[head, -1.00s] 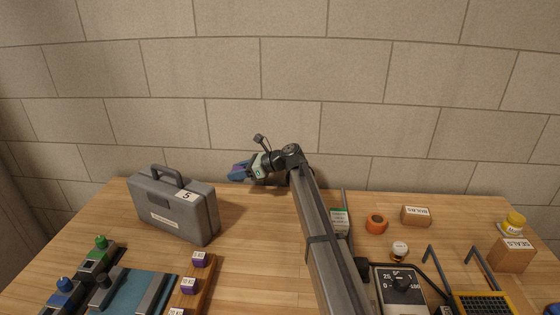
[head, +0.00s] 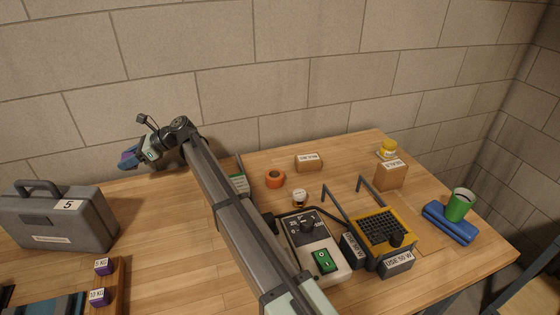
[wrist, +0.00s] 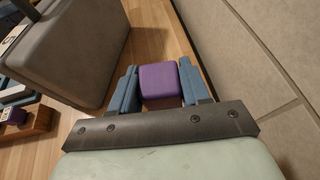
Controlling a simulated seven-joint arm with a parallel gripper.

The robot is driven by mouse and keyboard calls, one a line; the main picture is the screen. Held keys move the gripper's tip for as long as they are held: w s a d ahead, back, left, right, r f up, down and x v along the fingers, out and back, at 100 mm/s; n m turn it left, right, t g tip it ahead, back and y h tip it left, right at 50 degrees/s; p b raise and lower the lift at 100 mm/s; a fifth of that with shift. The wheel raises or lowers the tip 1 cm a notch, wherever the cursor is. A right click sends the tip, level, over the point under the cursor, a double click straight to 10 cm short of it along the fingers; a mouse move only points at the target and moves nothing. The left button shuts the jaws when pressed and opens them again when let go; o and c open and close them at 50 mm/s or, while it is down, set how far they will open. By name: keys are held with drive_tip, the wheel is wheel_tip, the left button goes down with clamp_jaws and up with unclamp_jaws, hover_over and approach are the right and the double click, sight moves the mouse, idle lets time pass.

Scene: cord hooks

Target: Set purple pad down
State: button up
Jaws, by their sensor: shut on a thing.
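The purple pad (wrist: 160,82) is a small block with rounded edges. In the wrist view it sits between the two blue fingers of my gripper (wrist: 160,88), which is shut on it. In the head view my gripper (head: 128,160) is at the far left, near the wall and above the back of the table. The gap between the pad and the table is hard to judge.
A grey case (head: 58,222) labelled 5 stands left of my gripper. A wooden rack (wrist: 38,122) with purple weights lies in front. A switch box (head: 316,252), yellow grille (head: 383,229), orange ring (head: 275,179) and cartons (head: 391,175) are on the right. Bare wood (head: 160,225) lies between.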

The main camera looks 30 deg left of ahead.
drive_tip(key=d, duration=0.6)
drive_tip(key=n+g+h, duration=0.1)
hover_over(182, 254)
drive_tip(key=shift+s+a+f, duration=0.1)
drive_tip(key=shift+s+f, duration=0.05)
drive_tip(key=shift+f, duration=2.4)
drive_tip(key=shift+s+a+f, duration=0.1)
drive_tip(key=shift+f, duration=2.4)
drive_tip(key=o, duration=1)
drive_tip(key=shift+f, duration=0.1)
drive_tip(key=shift+o, duration=0.2)
drive_tip(key=shift+w+d+r, duration=0.2)
drive_tip(key=shift+r, duration=0.1)
drive_tip(key=v, duration=1.1)
drive_tip(key=shift+w+r, duration=0.1)
drive_tip(key=shift+w, duration=0.05)
